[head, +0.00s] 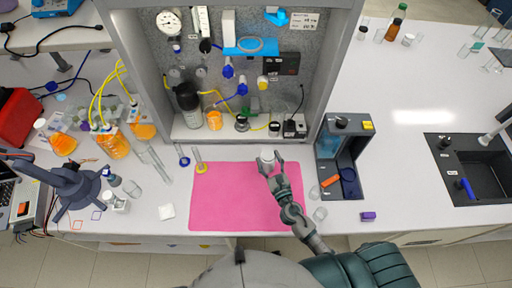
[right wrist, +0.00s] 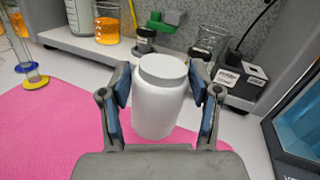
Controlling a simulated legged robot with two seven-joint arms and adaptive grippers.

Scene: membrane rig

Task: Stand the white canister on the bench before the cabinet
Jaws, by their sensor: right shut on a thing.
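The white canister (head: 267,157) is upright at the back edge of the pink mat (head: 232,205), in front of the cabinet (head: 345,60). In the right wrist view the canister (right wrist: 158,100) stands between the two fingers, its lid up. My right gripper (head: 271,168) is shut on the canister, with blue pads at its left and right sides; it also shows in the right wrist view (right wrist: 162,95). The canister's base is near the mat's back edge and the white bench (head: 400,150); whether it touches the surface I cannot tell. My left gripper is not in view.
A black and blue device (head: 340,155) stands right of the mat. Two small cylinders with blue and yellow bases (head: 200,167) stand at its back left. The cabinet ledge holds a beaker of orange liquid (head: 214,120) and several small items. Clear bench lies along the cabinet front.

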